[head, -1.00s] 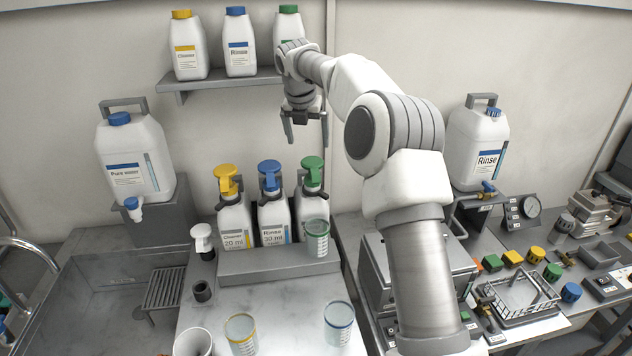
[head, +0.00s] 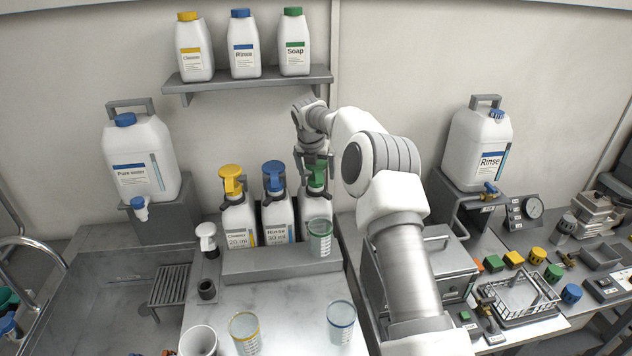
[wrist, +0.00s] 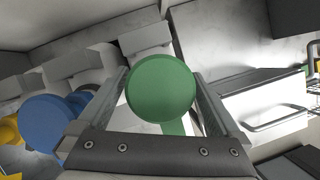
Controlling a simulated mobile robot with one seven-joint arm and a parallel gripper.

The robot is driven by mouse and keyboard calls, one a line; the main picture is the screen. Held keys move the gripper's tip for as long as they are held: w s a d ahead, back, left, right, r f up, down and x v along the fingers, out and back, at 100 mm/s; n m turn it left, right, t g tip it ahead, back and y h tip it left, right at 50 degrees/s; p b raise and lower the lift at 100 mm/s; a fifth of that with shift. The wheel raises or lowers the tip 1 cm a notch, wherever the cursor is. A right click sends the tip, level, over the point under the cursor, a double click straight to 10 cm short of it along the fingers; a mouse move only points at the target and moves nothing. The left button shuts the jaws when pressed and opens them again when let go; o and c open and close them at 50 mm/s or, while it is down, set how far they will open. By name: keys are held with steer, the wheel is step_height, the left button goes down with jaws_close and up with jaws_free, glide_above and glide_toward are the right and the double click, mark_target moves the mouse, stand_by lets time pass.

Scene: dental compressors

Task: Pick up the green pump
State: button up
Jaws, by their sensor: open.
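The green pump (head: 316,175) tops the rightmost of three white bottles in a grey rack, partly hidden behind my gripper (head: 313,170) in the head view. In the wrist view its round green top (wrist: 160,89) lies between the two fingers of my gripper (wrist: 164,90). The fingers are open, one on each side of the pump, with the gripper above it. I cannot tell whether either finger touches it. A clear cup with a green rim (head: 320,238) stands in front of that bottle and hides its lower part.
The blue pump (head: 273,174) stands close on the left, with the yellow pump (head: 231,178) beyond it. A wall shelf (head: 250,80) with three bottles is above. Cups (head: 341,320) stand on the counter in front. A grey box (head: 437,262) is to the right.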

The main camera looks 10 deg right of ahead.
steer(key=shift+f, duration=0.15)
steer(key=c, duration=1.2)
steer(key=shift+c, duration=0.2)
